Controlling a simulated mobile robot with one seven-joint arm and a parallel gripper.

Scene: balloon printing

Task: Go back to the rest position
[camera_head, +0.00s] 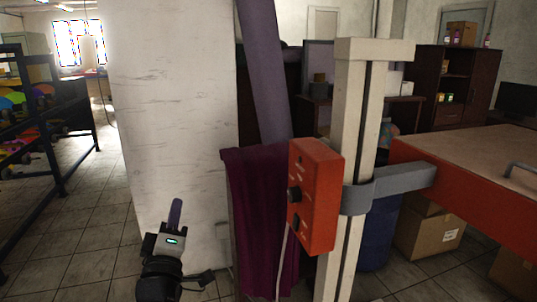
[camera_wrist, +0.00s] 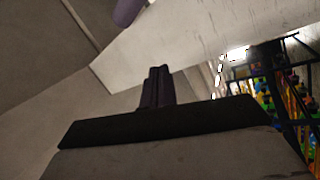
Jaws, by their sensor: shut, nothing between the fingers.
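My gripper (camera_wrist: 157,70) shows in the wrist view, with its dark fingers together and nothing between them. It is in the open air, with a white wall or pillar beyond it. In the head view, part of my arm shows low at the left of centre, in front of the white pillar (camera_head: 175,110).
An orange control box (camera_head: 315,195) is on a pale post (camera_head: 350,110) right of centre. A purple cloth (camera_head: 258,215) hangs beside it. An orange-sided table (camera_head: 475,195) stands at right, with cardboard boxes (camera_head: 428,232) below. A dark rack (camera_head: 40,120) is at left; tiled floor (camera_head: 85,225) is open beside it.

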